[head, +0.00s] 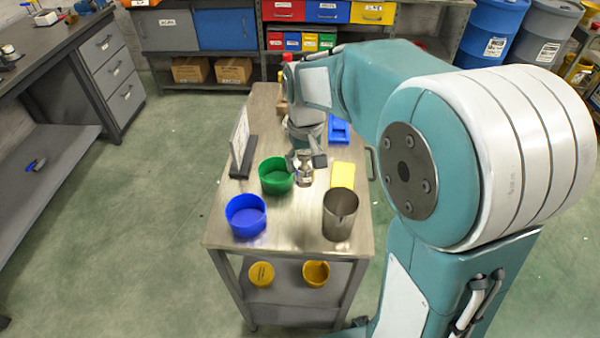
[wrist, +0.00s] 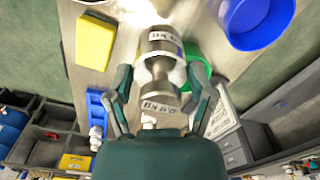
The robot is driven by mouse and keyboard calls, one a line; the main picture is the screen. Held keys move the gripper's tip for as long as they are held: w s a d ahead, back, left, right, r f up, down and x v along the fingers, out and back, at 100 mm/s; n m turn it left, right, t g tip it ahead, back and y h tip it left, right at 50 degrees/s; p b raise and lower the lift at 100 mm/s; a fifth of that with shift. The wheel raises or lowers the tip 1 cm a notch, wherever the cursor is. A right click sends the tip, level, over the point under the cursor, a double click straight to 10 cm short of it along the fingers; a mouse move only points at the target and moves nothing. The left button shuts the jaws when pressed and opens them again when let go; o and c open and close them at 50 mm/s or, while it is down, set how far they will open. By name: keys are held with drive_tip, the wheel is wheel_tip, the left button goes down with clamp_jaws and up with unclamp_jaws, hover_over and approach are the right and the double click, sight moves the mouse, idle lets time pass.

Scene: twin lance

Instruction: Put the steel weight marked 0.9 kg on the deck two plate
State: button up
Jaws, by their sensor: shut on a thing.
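The steel weight (wrist: 158,70) is a shiny spool-shaped cylinder with pale labels. Their print is upside down and too blurred to read surely. My gripper (wrist: 164,88) is shut on it, with one finger on each side. In the head view the weight (head: 306,176) shows below my gripper (head: 306,160), just right of the green bowl, over the bench. I cannot tell whether it touches the bench top. I cannot pick out a plate marked deck two in either view.
On the bench (head: 290,238) stand a green bowl (head: 276,184), blue bowl (head: 246,222), steel beaker (head: 340,222), yellow block (head: 342,176), blue tray (head: 338,130) and upright white board (head: 240,140). Bare bench lies between the blue bowl and beaker. Two yellow containers sit on the lower shelf.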

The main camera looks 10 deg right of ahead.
sight(302, 179)
drive_tip(key=f, duration=0.6)
drive_tip(key=shift+w+a, duration=0.1)
drive_tip(key=shift+a, duration=0.2)
drive_tip(key=shift+d+f, duration=0.15)
drive_tip(key=shift+f, duration=2)
drive_tip(key=o, duration=1.3)
drive_tip(key=shift+f, duration=0.1)
